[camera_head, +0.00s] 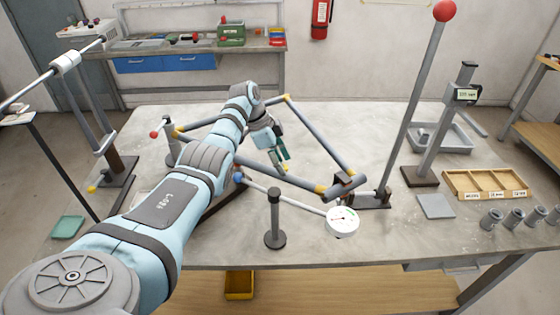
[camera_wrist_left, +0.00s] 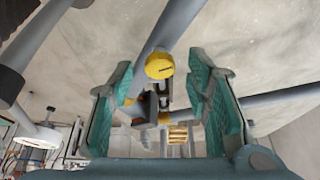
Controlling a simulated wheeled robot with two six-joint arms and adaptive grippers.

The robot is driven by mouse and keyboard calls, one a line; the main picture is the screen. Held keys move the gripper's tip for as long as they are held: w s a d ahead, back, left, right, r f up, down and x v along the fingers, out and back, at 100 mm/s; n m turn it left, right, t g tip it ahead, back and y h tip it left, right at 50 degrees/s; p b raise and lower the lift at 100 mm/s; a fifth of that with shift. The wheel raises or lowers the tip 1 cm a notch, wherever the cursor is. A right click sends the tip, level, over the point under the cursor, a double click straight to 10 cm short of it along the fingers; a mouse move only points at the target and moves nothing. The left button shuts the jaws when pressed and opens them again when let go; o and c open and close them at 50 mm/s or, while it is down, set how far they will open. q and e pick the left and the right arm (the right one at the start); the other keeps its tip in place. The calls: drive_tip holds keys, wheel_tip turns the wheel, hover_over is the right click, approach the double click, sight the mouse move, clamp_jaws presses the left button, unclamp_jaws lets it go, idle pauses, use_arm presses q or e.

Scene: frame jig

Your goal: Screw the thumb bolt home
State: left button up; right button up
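My left gripper (camera_head: 280,160) reaches over the grey tube frame (camera_head: 318,138) on the table. In the left wrist view its two green fingers (camera_wrist_left: 160,85) are spread wide. A round yellow end cap (camera_wrist_left: 160,65) on a grey tube shows between the fingers, with no contact visible. Behind it are a dark clamp (camera_wrist_left: 150,105) and another yellow joint. In the head view a dark clamp (camera_head: 345,185) holds the frame's right corner. I cannot tell which part is the thumb bolt. My right gripper is not in view.
A white dial gauge (camera_head: 342,221) and a short dark post (camera_head: 275,220) stand near the front edge. A tall red-topped rod (camera_head: 415,95) rises at the right. A divided wooden tray (camera_head: 487,184) and several grey cylinders lie right. The table's back is mostly clear.

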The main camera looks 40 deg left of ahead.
use_arm(q)
drive_tip(key=v, duration=1.2)
